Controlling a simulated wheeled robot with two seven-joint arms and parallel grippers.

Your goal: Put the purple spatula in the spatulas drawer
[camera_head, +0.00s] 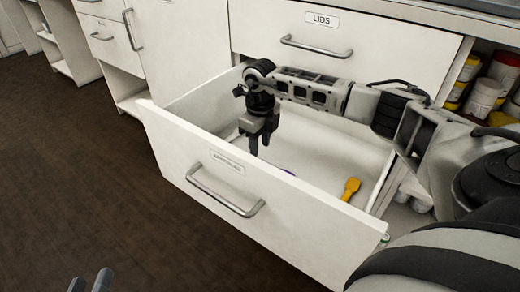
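A drawer (165,150) is pulled open in the head view; the small label on its front is too blurred to read for sure. A small purple piece (288,172) shows inside, just behind the front panel, which hides the rest of it. My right gripper (260,146) points down into the drawer, above and left of the purple piece, its fingers slightly apart with nothing seen between them. A yellow spatula (351,189) lies on the drawer floor to the right. My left gripper (90,284) is at the bottom left edge, fingers apart and empty, above the floor.
A closed drawer labelled LIDS (320,20) is behind the open one. Shelves with tubs (485,97) stand at the right. My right arm crosses over the open drawer's right side. The brown floor (80,170) at left is clear.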

